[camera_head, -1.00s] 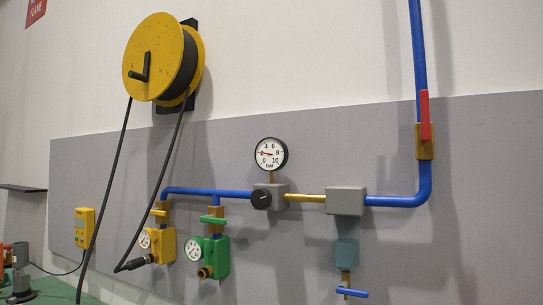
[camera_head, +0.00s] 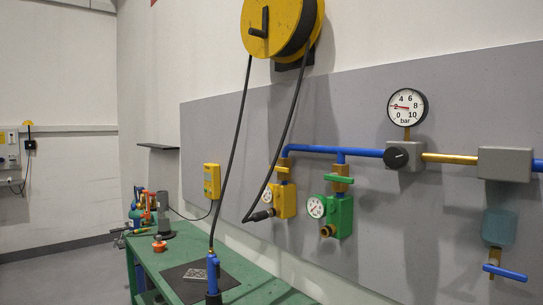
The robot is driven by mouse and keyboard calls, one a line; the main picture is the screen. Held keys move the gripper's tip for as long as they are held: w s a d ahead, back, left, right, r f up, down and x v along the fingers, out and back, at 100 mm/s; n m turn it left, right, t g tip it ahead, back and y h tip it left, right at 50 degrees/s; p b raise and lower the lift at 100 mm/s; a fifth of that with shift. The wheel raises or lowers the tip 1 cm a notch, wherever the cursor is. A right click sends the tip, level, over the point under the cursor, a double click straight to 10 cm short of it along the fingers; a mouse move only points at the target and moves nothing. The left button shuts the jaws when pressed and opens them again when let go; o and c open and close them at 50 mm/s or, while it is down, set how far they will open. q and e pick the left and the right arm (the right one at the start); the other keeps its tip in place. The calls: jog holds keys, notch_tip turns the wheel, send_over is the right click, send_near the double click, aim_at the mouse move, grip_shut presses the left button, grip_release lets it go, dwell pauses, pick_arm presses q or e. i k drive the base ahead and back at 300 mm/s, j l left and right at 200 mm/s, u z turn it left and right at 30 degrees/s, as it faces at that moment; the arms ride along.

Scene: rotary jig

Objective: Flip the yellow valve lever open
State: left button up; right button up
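The yellow valve lever (camera_head: 282,170) sits on top of a brass fitting above the yellow valve block (camera_head: 285,201), which hangs from the blue pipe on the grey wall panel. A small round gauge is on the block's left side, and the black hose end joins the block low on the left. The lever looks short and foreshortened, so its exact angle is hard to tell. Neither of my grippers shows in the head view.
A green valve block (camera_head: 341,216) with a green lever hangs to the right. A black hose runs from the yellow reel (camera_head: 275,24). The green bench (camera_head: 170,262) below holds a blue tool (camera_head: 213,272) on a dark mat and several items at its far end.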

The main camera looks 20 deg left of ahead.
aim_at(278, 168)
jog(key=i+j+u, duration=0.15)
jog(key=u, duration=0.15)
jog(key=i+j+u, duration=0.1)
jog(key=i+u, duration=0.25)
jog(key=k+j+z, duration=0.1)
jog(key=j+z, duration=0.2)
jog(key=k+j+z, duration=0.1)
jog(key=j+z, duration=0.15)
jog(key=j, duration=0.15)
jog(key=k+j+z, duration=0.15)
jog(key=j+z, duration=0.15)
